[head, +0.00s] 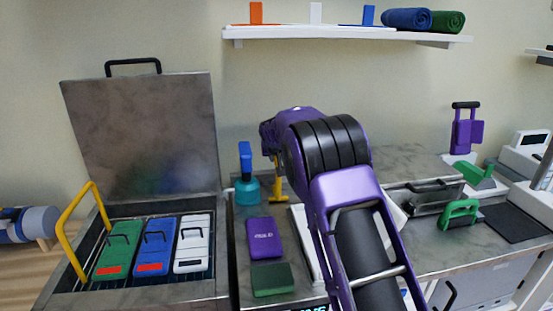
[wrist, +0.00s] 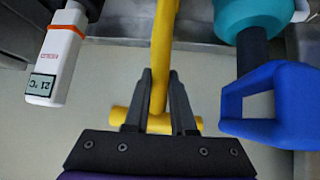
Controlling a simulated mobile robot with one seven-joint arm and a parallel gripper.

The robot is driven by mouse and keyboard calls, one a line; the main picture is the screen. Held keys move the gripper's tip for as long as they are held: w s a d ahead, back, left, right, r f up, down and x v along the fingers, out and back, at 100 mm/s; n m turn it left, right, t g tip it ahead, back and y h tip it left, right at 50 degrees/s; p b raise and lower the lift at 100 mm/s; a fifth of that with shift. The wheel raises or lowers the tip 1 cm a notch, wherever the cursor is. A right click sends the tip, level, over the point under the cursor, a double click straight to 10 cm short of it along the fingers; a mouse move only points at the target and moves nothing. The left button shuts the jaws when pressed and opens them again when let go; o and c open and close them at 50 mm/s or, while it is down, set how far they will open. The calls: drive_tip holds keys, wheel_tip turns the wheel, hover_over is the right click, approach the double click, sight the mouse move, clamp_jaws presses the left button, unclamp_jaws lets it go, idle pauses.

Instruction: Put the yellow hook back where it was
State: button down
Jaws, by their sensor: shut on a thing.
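The yellow hook (wrist: 162,50) runs upright through the middle of the wrist view, with a short crossbar at its lower end in the picture. My gripper (wrist: 160,78) is shut on its bar, one dark finger on each side. In the head view the hook (head: 278,187) shows below the end of my arm, just right of the teal and blue item. My arm hides the gripper's fingers and part of the hook there. I cannot tell whether the hook touches the counter.
Close beside the hook are a teal bottle (head: 246,191) with a blue handle (wrist: 270,100) and a white thermometer (wrist: 55,55). A purple box (head: 264,237) and a green block (head: 272,279) lie nearer. An open metal unit (head: 140,140) stands left; a shelf (head: 345,35) hangs above.

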drive_tip(key=shift+f, duration=0.15)
drive_tip(key=c, duration=0.8)
unclamp_jaws()
drive_tip(key=shift+o, duration=0.2)
drive_tip(key=shift+r, duration=0.3)
drive_tip(key=v, duration=1.2)
drive_tip(key=shift+f, duration=0.1)
